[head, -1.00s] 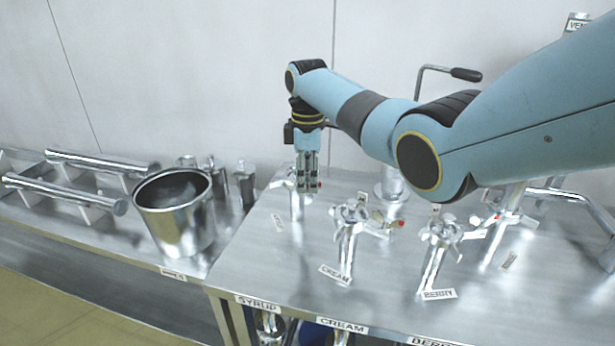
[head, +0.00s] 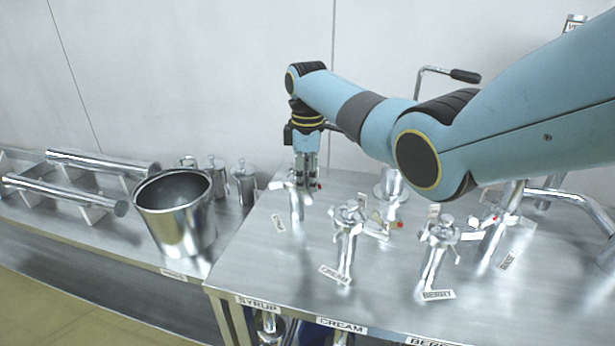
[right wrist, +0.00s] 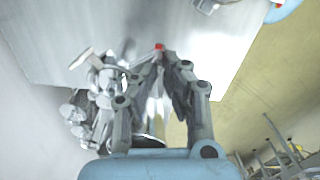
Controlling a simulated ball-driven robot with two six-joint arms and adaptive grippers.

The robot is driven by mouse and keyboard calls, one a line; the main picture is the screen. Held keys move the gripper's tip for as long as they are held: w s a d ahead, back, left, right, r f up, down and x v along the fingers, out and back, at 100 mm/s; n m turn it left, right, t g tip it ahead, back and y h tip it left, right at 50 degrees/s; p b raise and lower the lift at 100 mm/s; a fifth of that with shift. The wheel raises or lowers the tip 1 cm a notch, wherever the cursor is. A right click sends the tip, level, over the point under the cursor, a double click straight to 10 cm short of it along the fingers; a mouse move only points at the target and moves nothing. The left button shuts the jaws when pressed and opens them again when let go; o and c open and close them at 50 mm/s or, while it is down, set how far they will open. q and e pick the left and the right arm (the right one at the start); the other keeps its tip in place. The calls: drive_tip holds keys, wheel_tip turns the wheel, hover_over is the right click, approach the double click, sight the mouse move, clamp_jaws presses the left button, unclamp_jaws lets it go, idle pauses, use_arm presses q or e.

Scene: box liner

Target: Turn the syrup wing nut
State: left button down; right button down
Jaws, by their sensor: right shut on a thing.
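The syrup wing nut (head: 289,183) sits on top of a shiny steel post at the left of the bench, behind the front-edge SYRUP label (head: 258,303). My right gripper (head: 306,182) points straight down onto the top of that post and is shut on the wing nut, whose middle is largely hidden by the fingers. A small red tip (head: 319,186) shows beside the fingers. In the right wrist view the gripper's fingers (right wrist: 160,65) converge, with a red tip (right wrist: 159,46) at their ends. My left gripper is not in view.
Posts with wing nuts stand to the right, cream (head: 346,245) and berry (head: 434,255), with another behind. A steel bucket (head: 176,225) and steel mugs (head: 243,182) stand on the lower left surface. A black-handled crank (head: 465,75) rises behind my right arm.

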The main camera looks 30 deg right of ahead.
drive_tip(key=m+p, duration=0.2)
drive_tip(key=m, duration=0.1)
drive_tip(key=shift+r, duration=0.2)
drive_tip(key=m+p, duration=0.1)
drive_tip(key=m, duration=0.1)
drive_tip(key=shift+m+p, duration=0.3)
drive_tip(key=shift+m, duration=0.1)
drive_tip(key=m+p, duration=0.1)
drive_tip(key=m, duration=0.2)
drive_tip(key=shift+f, duration=0.1)
drive_tip(key=shift+m+p, duration=0.5)
drive_tip(key=shift+m, duration=1.2)
drive_tip(key=c, duration=1.5)
unclamp_jaws()
drive_tip(key=shift+f, duration=0.1)
drive_tip(key=shift+o, duration=0.2)
wheel_tip(320, 180, up, 12)
